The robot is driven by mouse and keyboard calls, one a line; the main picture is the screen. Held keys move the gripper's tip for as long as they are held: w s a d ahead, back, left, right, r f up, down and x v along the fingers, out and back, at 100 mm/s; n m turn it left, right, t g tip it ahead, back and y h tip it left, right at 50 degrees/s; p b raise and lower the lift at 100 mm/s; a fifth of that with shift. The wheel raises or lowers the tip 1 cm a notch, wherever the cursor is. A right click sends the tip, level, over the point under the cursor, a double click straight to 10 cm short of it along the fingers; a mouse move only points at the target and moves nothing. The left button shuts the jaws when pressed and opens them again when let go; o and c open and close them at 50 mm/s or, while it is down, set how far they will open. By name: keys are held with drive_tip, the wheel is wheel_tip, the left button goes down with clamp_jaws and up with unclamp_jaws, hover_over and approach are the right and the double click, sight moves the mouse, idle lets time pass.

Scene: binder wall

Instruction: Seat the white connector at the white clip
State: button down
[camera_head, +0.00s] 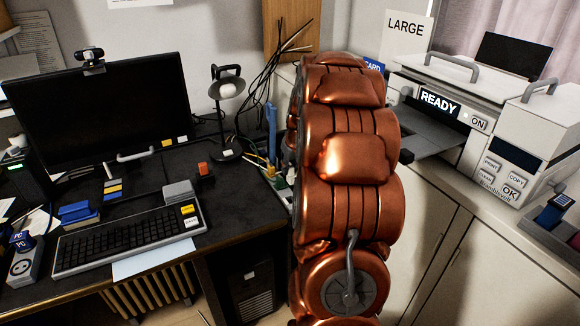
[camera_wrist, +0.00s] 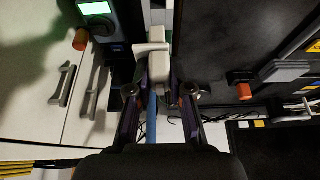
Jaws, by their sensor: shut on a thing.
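In the wrist view my gripper (camera_wrist: 160,92) is shut on the white connector (camera_wrist: 158,68), a pale block between the two fingers. A blue cable (camera_wrist: 152,118) runs down from between the fingers. A pale piece with a short arm to the left shows at the connector's upper end; I cannot tell whether it is part of the connector or the white clip. I cannot make out the white clip for sure in either view. In the head view my copper-coloured arm hides the gripper and the connector.
In the head view a desk at left holds a monitor (camera_head: 105,108), a keyboard (camera_head: 130,236) and a lamp (camera_head: 228,95). Black cables (camera_head: 258,98) hang behind my arm. A printer (camera_head: 470,110) stands on the cabinet at right. In the wrist view a green-lit device (camera_wrist: 97,10) is at upper left.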

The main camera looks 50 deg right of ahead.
sight(292, 178)
drive_tip(key=shift+s+f, duration=0.1)
drive_tip(key=shift+f+b, duration=1.35)
drive_tip(key=shift+f, duration=1.45)
drive_tip(key=shift+a+f+b, duration=0.1)
drive_tip(key=shift+f+b, duration=1.1)
drive_tip(key=shift+f, duration=0.75)
idle(0.6)
drive_tip(key=c, duration=1)
unclamp_jaws()
drive_tip(key=shift+r, duration=0.15)
drive_tip(key=shift+v, duration=5.9)
